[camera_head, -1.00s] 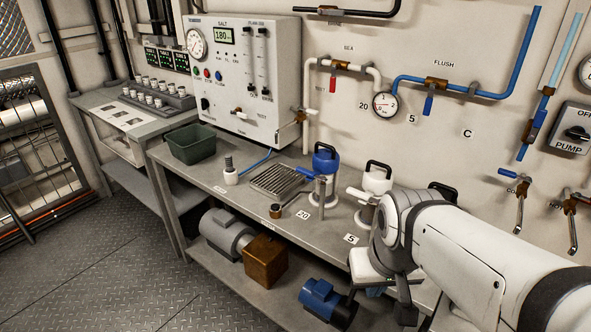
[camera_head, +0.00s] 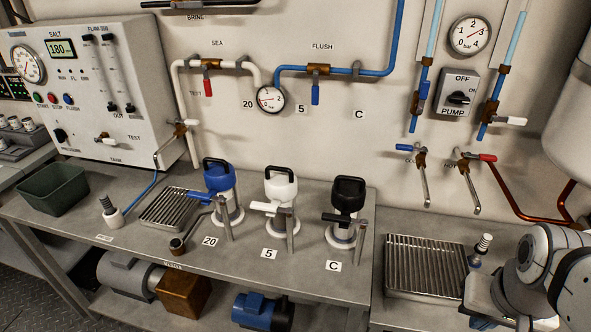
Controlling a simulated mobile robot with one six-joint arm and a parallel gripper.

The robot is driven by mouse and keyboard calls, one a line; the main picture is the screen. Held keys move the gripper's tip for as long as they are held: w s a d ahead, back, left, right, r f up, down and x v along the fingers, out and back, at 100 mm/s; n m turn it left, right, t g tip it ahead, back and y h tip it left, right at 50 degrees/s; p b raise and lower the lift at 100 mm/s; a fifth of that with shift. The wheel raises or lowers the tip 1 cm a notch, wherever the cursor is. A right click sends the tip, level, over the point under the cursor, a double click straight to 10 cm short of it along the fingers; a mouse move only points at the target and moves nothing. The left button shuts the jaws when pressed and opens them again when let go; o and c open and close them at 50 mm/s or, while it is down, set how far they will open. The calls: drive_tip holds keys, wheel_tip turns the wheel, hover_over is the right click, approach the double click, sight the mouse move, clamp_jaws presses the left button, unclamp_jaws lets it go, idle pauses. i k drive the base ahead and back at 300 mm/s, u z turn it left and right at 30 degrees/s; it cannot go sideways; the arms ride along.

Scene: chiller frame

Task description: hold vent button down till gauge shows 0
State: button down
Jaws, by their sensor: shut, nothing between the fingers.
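The wall gauge (camera_head: 270,98) between the marks 20 and 5 is small, with a red needle that I cannot read exactly. Below it on the bench stand three handled filter housings: blue (camera_head: 219,190) at 20, white (camera_head: 281,196) at 5, black (camera_head: 345,205) at C. I cannot make out a vent button on any of them. My gripper (camera_head: 484,316) is at the bottom right, low by the right drain grate, shut and empty, mostly hidden and cut by the frame's edge. It is well apart from the housings.
A larger bar gauge (camera_head: 470,35) hangs above the pump switch (camera_head: 458,95). Two taps (camera_head: 421,168) project from the wall. A ribbed drain grate (camera_head: 426,266) lies left of my arm. A green bin (camera_head: 53,188) and a control panel (camera_head: 90,85) are at left.

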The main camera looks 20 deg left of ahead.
sight(175, 243)
drive_tip(key=z, duration=1.5)
drive_tip(key=k, duration=1.9)
drive_tip(key=u, duration=1.85)
drive_tip(key=i, duration=1)
